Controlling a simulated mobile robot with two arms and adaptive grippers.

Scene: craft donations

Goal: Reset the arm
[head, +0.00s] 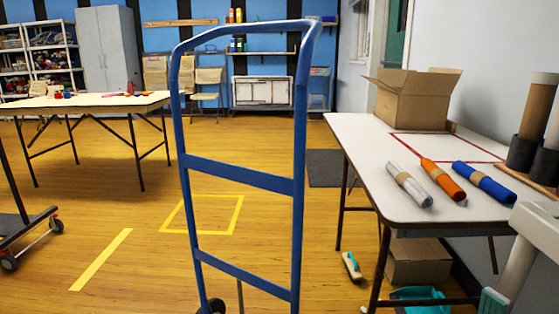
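Neither of my grippers shows in the head view. A pale grey part with a teal end enters at the lower right edge, beside the right table; I cannot tell for sure whether it belongs to my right arm. No fingers are visible on it, and its lower end is cut off by the picture edge.
A blue hand truck (238,175) stands upright close in front. The white right table (370,150) bears an open cardboard box (413,100) and silver (408,184), orange (441,179) and blue (485,182) rolls. Another table (85,102) stands left.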

